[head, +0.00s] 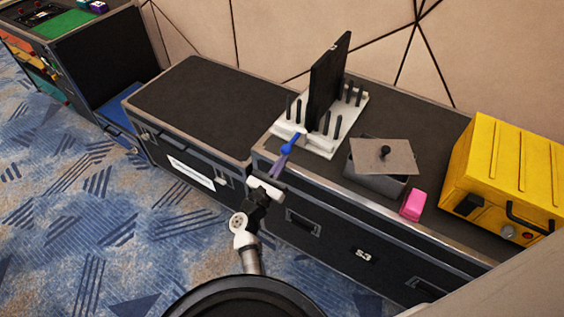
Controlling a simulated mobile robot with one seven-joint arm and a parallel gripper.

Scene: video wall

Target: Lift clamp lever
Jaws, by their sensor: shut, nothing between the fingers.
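A blue clamp lever (290,147) sticks out at the front left edge of a white fixture base (312,147) in the head view. The base stands on the right-hand black case, with black pegs and an upright black panel (328,82) on it. My gripper (282,158) reaches up from below, in front of the case edge. Its narrow fingers are shut and empty, with their tips close to the lower end of the lever. I cannot tell whether they touch the lever.
Right of the fixture are a grey box with a tilted lid (383,155), a pink block (413,205) and a yellow case (505,175). The left-hand black case top (200,108) is clear. A wall stands behind. Patterned carpet lies in front.

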